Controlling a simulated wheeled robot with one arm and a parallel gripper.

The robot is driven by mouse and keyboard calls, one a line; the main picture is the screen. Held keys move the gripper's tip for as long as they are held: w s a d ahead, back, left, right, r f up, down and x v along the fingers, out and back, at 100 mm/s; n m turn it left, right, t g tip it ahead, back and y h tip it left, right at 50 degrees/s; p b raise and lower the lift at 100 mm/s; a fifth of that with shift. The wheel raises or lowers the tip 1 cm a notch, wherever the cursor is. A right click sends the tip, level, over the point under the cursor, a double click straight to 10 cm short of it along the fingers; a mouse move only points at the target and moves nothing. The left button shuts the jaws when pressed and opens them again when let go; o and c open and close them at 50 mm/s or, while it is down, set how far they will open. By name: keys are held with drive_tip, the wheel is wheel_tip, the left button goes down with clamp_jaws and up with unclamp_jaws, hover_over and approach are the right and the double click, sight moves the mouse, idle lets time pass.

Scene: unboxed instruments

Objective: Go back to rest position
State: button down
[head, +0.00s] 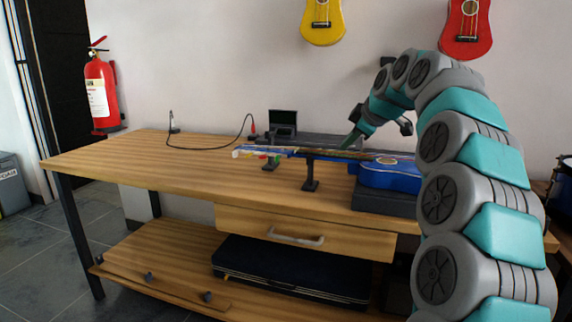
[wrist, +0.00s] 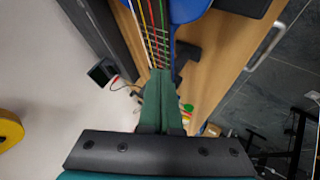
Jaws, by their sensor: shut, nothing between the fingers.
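My gripper (head: 348,141) is at the end of my raised arm, above the workbench (head: 150,165), beside or over the neck of a blue guitar (head: 390,174). In the wrist view my gripper (wrist: 160,75) has its green fingers together with nothing between them. The fingers overlap the end of the guitar's fretboard and coloured strings (wrist: 152,30) in that view. I cannot tell whether they touch. The guitar lies with its body on a dark block (head: 385,201) and its neck on a small black stand (head: 310,184).
A black cable (head: 205,149) and a small dark screen device (head: 283,120) are at the bench's back. Yellow (head: 322,25) and red (head: 466,30) ukuleles hang on the wall. A drawer (head: 300,235) and a dark case (head: 290,270) are below. The bench's left end is clear.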

drive_tip(key=s+a+f+m+g, duration=0.2)
drive_tip(key=s+f, duration=0.2)
drive_tip(key=s, duration=0.3)
drive_tip(key=s+a+f+m+g+h, duration=0.1)
drive_tip(key=s+a+f, duration=0.1)
drive_tip(key=s+f, duration=0.35)
drive_tip(key=s+a+f+m+g, duration=0.2)
drive_tip(key=s, duration=0.7)
drive_tip(key=s+d+f+m+g+h, duration=0.1)
drive_tip(key=s+f+m, duration=0.1)
drive_tip(key=s+f, duration=0.4)
drive_tip(key=s+d+f+m+g+h, duration=0.1)
drive_tip(key=s+f, duration=0.5)
drive_tip(key=s, duration=0.8)
drive_tip(key=s+d+f+m+g, duration=0.3)
drive_tip(key=s+f+m, duration=0.2)
drive_tip(key=s, duration=0.6)
drive_tip(key=shift+f+h, duration=0.4)
drive_tip(key=shift+d, duration=0.1)
